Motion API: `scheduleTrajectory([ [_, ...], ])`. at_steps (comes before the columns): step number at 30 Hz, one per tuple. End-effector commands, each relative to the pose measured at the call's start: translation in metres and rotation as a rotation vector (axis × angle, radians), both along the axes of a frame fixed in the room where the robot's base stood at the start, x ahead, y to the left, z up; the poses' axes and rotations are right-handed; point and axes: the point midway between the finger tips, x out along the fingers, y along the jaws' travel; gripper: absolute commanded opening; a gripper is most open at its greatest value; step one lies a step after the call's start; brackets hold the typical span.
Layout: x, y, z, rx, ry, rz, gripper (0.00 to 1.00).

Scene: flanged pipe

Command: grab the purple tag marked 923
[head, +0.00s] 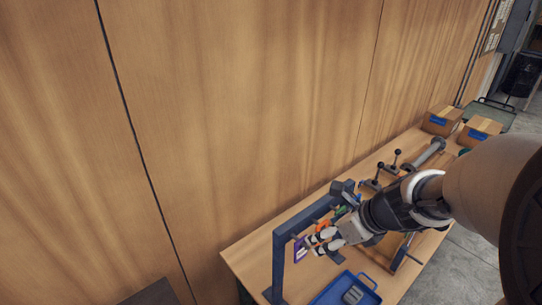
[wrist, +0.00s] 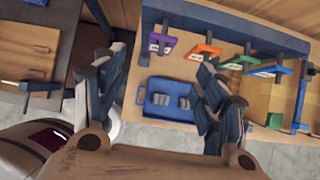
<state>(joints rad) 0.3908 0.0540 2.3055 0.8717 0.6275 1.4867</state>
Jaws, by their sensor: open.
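The purple tag (head: 299,252) hangs at the near end of a dark blue rack (head: 279,255) on the bench in the head view. In the wrist view the purple tag (wrist: 161,43) hangs from the rack bar near the top centre, with a small white label too small to read. My gripper (wrist: 160,63) is open, and nothing shows held between its fingers. The tag appears between and beyond the two fingertips. In the head view my gripper (head: 316,243) is close beside the tag; I cannot tell whether they touch.
Orange (wrist: 206,52) and green (wrist: 240,61) tags hang along the same bar to the right of the purple one. A blue tray (wrist: 167,99) with grey pieces sits below. Clamps, a pipe (head: 432,152) and cardboard boxes (head: 441,119) stand farther along the bench, beside a wooden wall.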

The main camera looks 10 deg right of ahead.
Motion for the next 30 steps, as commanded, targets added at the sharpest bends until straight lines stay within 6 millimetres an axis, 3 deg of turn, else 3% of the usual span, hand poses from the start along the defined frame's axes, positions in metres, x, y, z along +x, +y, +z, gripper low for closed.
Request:
scheduleTrajectory([
  [3,0.011,0.009,-0.029,0.000,0.004,0.006,0.65],
  [10,0.033,0.024,-0.069,-0.001,0.004,0.008,0.65],
  [20,0.047,0.032,-0.092,-0.005,0.001,0.007,0.65],
  [30,0.068,0.044,-0.130,-0.004,-0.001,0.008,0.65],
])
